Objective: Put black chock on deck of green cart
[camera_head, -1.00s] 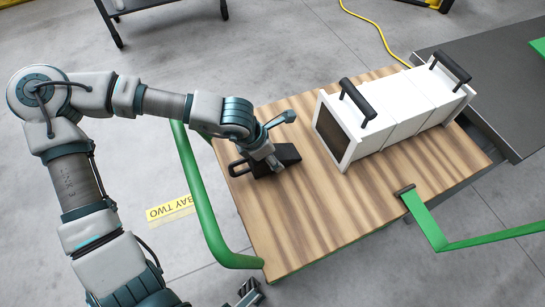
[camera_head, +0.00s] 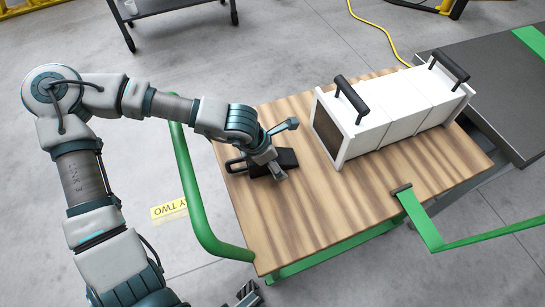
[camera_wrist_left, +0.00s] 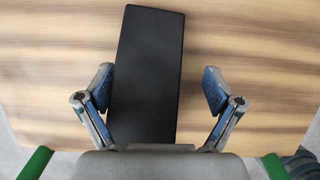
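The black chock (camera_head: 287,158) lies flat on the wooden deck (camera_head: 290,215) of the green cart, near its left end by the green handle. My left gripper (camera_head: 272,170) is over it, low at the deck. In the left wrist view the chock (camera_wrist_left: 148,70) shows as a flat black block between the two fingers of my left gripper (camera_wrist_left: 158,90). The left finger is very close to the block; whether it touches I cannot tell. A clear gap lies between the block and the right finger.
A white box (camera_head: 395,115) with black handles stands on the deck at the right. A green bar (camera_head: 425,220) meets the deck's right edge. A dark grey platform (camera_head: 500,85) adjoins at the upper right. The front of the deck is clear.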

